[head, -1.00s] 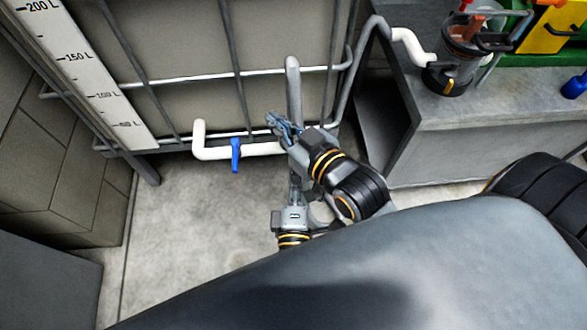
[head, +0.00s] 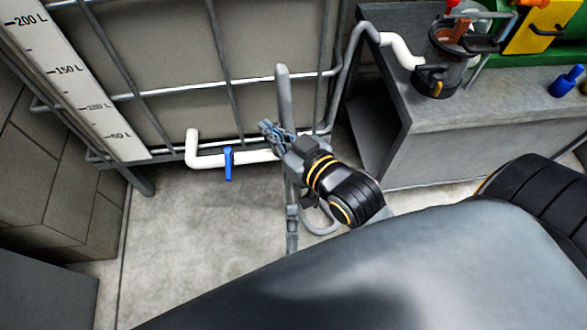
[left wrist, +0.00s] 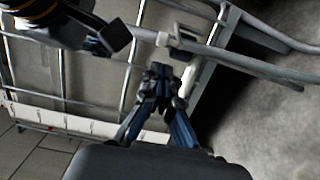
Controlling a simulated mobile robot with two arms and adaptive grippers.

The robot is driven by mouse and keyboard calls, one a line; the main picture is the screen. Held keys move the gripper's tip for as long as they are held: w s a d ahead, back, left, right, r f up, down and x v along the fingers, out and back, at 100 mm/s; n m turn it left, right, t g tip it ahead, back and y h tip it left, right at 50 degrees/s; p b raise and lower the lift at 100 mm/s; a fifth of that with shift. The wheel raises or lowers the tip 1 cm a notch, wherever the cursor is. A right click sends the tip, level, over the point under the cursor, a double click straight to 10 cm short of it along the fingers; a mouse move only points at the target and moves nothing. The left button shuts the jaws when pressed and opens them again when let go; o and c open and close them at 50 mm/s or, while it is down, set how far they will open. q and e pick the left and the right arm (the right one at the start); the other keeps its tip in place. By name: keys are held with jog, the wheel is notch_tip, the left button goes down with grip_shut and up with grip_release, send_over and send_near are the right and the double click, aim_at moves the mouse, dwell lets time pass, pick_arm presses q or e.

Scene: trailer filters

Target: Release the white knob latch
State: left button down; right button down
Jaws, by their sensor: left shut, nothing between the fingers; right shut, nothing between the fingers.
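A small pale block-like fitting (left wrist: 176,40) sits on a grey pipe in the left wrist view; I cannot tell whether it is the white knob latch. My left gripper (left wrist: 160,72) is shut and empty, its blue fingertips just below that fitting; I cannot tell whether they touch. In the head view the left gripper is mostly hidden around the grey upright pipe. No white knob is clear in the head view.
A caged tank with a litre scale (head: 75,75) stands behind. A white pipe (head: 192,148) with a blue valve handle (head: 228,163) runs along its base. A grey counter (head: 480,110) on the right carries a clear filter vessel (head: 448,62) and a blue item (head: 567,82). Bare floor (head: 175,235) lies in front.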

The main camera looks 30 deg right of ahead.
pick_arm(q)
jog(key=shift+v, duration=1.7)
jog(key=shift+a, duration=0.2)
pick_arm(e)
jog(key=shift+a, duration=0.1)
